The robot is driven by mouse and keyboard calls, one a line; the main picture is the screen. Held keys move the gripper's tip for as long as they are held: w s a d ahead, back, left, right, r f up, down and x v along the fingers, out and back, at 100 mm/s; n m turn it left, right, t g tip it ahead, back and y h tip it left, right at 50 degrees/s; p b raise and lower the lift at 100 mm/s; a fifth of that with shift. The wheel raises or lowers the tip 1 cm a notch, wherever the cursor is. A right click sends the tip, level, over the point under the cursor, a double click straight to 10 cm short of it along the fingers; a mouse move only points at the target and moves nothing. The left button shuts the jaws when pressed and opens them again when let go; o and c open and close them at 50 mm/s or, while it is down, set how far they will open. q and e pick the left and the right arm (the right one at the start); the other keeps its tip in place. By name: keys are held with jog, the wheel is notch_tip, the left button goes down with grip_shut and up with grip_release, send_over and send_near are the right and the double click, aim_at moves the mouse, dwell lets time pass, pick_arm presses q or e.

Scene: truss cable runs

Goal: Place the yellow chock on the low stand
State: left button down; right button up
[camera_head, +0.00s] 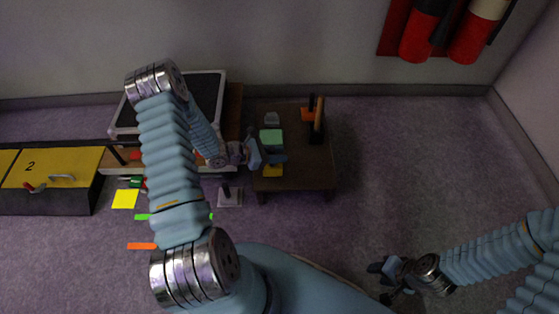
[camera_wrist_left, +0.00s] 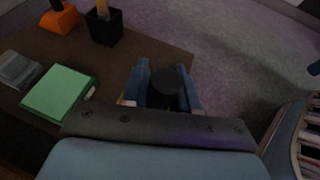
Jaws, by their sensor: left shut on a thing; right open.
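A yellow piece (camera_head: 273,171), which looks like the yellow chock, is at the near edge of a low brown table (camera_head: 305,182), which may be the low stand. My left gripper (camera_head: 268,158) is over it and partly covers it. In the left wrist view the left gripper (camera_wrist_left: 166,88) is shut on a dark round post (camera_wrist_left: 167,78); the post seems to belong to the yellow piece, of which only a sliver shows. Whether the piece touches the table, I cannot tell. My right gripper (camera_head: 388,275) is open and empty over the floor at lower right.
On the brown table are a green block (camera_head: 271,137), a grey piece (camera_head: 272,118), an orange piece with a dark post (camera_head: 308,114) and a black holder (camera_head: 316,136). A pale plate with a dark post (camera_head: 230,197) stands left. The floor on the right is clear.

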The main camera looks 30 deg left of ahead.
pick_arm(q)
jog(key=shift+w+d+f, duration=0.2)
jog(key=shift+w+f, duration=0.1)
jog(key=shift+f, duration=0.05)
jog(key=shift+w+f+b, duration=0.1)
jog(key=shift+f+b, duration=0.2)
jog(key=shift+f, duration=1.25)
jog(key=shift+f, duration=0.1)
jog(key=shift+f, duration=0.15)
jog(key=c, duration=0.9)
grip_release()
jog(key=shift+o, duration=0.2)
